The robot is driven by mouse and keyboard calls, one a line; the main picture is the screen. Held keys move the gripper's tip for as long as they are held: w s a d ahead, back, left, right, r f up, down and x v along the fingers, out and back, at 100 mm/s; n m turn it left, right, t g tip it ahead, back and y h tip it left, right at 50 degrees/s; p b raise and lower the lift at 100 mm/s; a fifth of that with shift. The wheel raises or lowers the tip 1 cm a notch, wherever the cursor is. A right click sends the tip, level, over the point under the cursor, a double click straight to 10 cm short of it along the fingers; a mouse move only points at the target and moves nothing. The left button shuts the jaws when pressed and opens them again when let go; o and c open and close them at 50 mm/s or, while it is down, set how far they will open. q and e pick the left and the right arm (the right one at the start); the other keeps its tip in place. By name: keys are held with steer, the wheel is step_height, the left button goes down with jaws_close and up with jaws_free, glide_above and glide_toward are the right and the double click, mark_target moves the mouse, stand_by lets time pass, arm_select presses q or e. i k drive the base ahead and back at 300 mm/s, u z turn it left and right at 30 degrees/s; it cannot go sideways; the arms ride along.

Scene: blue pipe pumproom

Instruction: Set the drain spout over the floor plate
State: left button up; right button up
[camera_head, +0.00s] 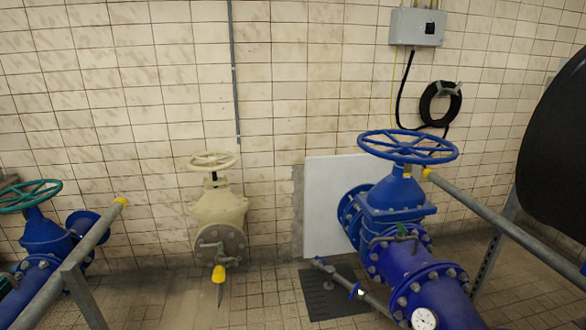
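A dark floor plate (319,302) lies flat on the tiled floor, left of the large blue pipe. A thin grey pipe (338,274), which looks like the drain spout, slants from the lower right up to the left across the plate. Its free end (318,262) appears near the plate's back edge; I cannot tell its height above the floor. A small blue-and-white part (357,290) sits along this pipe. Neither of my grippers is in view.
A blue valve with handwheel (408,147) stands on the large blue pipe (408,265) with a gauge (424,319). Grey rails (500,222) with yellow ends flank both sides. A beige valve (218,207) stands at the wall. Floor (265,300) left of the plate is clear.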

mark_target(328, 270)
steer(key=i, duration=2.75)
steer(key=u, duration=3.15)
steer(key=k, duration=0.4)
steer(key=z, duration=2.25)
